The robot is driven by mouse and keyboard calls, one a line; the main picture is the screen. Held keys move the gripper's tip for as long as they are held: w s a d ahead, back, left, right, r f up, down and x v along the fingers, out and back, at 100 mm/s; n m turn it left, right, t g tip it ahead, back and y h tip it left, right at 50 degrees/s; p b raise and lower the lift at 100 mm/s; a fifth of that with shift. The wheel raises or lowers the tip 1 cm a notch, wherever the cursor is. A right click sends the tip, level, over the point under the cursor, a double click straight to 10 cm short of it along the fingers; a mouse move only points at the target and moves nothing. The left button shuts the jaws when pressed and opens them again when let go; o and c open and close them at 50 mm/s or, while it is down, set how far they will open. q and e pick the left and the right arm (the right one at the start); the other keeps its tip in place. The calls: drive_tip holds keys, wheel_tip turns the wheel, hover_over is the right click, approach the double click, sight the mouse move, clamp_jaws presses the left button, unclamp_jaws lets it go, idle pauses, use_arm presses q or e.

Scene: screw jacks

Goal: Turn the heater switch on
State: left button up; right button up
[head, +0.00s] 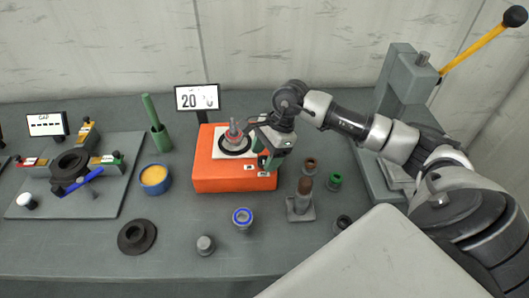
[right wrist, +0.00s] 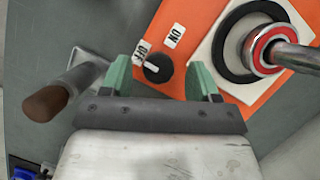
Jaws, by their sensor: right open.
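The heater (head: 215,178) is an orange box with a white plate, a black ring and a red-edged bearing on top. In the right wrist view, its switch is a round black knob (right wrist: 157,69) with a white pointer mark, beside the OFF label (right wrist: 143,51) and the ON label (right wrist: 173,36). The mark appears to be on the OFF side. My right gripper (head: 263,153) is over the heater's right front part. In the wrist view its green fingers (right wrist: 160,77) are open, one on each side of the knob, with nothing visibly gripped. My left gripper is out of view.
A display (head: 197,97) behind the heater reads 20 °C. A yellow-filled blue bowl (head: 154,179) and a green cylinder (head: 157,125) stand left.

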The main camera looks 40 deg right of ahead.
drive_tip(key=shift+s+a+f, duration=0.1)
drive_tip(key=shift+a+f, duration=0.05)
drive_tip(key=shift+f, duration=0.1)
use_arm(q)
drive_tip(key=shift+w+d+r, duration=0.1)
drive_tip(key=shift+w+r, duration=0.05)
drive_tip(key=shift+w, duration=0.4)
use_arm(e)
drive_tip(key=c, duration=0.9)
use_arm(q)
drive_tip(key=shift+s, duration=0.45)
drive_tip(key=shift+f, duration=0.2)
